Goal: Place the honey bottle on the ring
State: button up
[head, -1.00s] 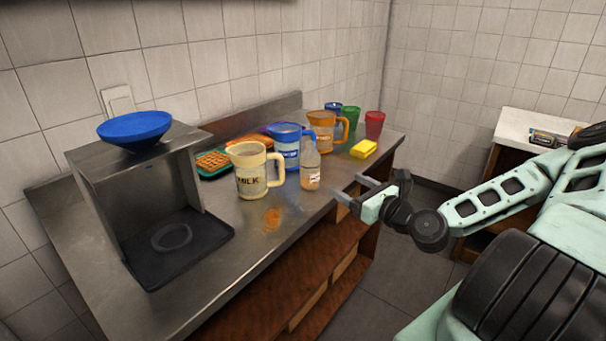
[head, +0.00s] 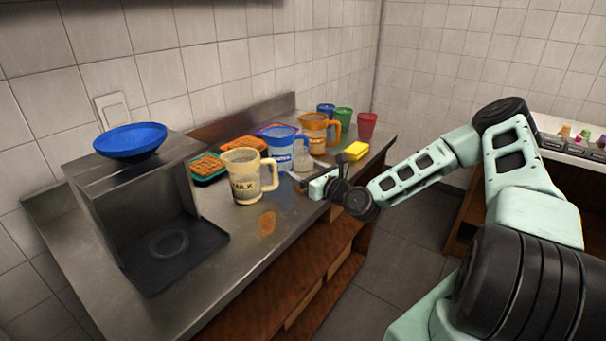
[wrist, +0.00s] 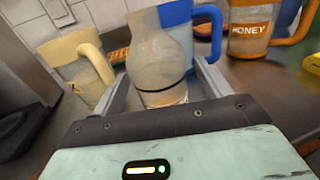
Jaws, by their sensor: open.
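A clear, pale bottle (head: 302,156) stands on the counter beside the blue pitcher; its lower part is hidden behind my gripper. In the wrist view the bottle (wrist: 158,62) is upright between my fingers, with a dark band around it; its label is not readable. My gripper (head: 306,172) is open around the bottle, with a gap visible at the left finger. An orange-handled jug marked HONEY (wrist: 249,40) stands behind to the right; it also shows in the head view (head: 315,130). A dark ring (head: 168,254) lies empty on the black base of the metal stand.
A cream MILK jug (head: 245,185) stands left of the bottle, the blue pitcher (head: 280,156) behind it. A yellow block (head: 355,150) is to the right. A blue bowl (head: 130,141) sits atop the metal stand (head: 88,182).

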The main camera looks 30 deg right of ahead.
jog(key=shift+w+a, duration=0.1)
jog(key=shift+w, duration=1.15)
jog(key=c, duration=1.3)
jog(key=shift+r, duration=0.1)
notch_tip(320, 180, up, 10)
jog(key=shift+f+b, duration=0.1)
jog(key=shift+b, duration=0.3)
jog(key=shift+s+f, duration=0.1)
